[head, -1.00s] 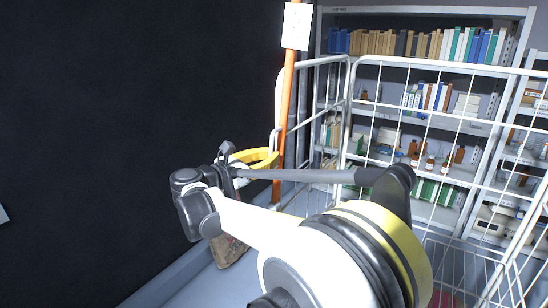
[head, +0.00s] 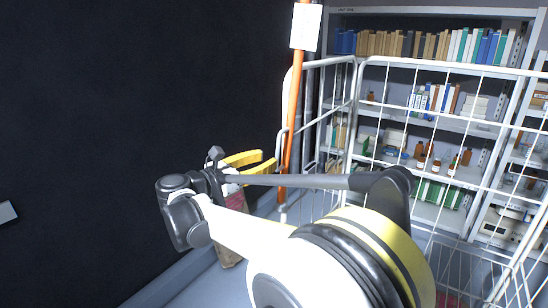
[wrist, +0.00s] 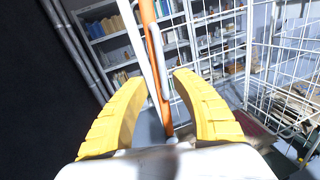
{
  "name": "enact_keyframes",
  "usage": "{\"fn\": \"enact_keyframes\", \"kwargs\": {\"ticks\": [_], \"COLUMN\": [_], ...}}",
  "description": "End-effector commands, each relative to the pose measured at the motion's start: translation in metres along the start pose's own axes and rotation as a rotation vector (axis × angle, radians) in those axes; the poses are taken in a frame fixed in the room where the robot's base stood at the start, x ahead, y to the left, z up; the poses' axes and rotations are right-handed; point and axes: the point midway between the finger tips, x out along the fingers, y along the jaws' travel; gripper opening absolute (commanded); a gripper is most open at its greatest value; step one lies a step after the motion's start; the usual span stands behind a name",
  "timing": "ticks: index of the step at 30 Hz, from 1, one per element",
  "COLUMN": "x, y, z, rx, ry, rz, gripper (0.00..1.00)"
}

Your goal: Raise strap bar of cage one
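A white wire cage (head: 357,110) stands at the right, with its tubular frame nearest me. I cannot tell for sure which bar is its strap bar. An upright orange bar (head: 293,120) with a white tag (head: 306,27) stands at the cage's left end. It also shows in the wrist view (wrist: 153,50), beside a pale bar (wrist: 138,40). My gripper (head: 268,160) has yellow fingers and is left of the orange bar. In the wrist view my gripper (wrist: 158,78) is open, and the orange bar shows between its fingers, seemingly beyond them. My arm hides the cage's lower part.
Grey shelves (head: 425,120) with books, bottles and boxes stand behind the cage. A dark wall (head: 130,90) fills the left. A brownish object (head: 232,230) is below my gripper, partly hidden. More wire mesh (wrist: 285,75) is at the right in the wrist view.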

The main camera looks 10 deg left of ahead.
Motion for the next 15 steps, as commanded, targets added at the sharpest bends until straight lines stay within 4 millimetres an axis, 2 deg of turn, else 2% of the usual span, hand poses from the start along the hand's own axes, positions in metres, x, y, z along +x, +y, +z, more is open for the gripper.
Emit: {"fn": "enact_keyframes", "kwargs": {"ticks": [1,6,10,15], "x": [-0.014,-0.05,-0.068,-0.078], "y": [0.001,0.001,0.001,0.001], "z": [0.0,0.0,0.0,0.0], "rx": [0.0,0.0,0.0,0.0], "ry": [0.0,0.0,0.0,0.0], "rz": [0.003,0.003,0.002,0.002], "gripper": [0.32,0.32,0.32,0.32]}}
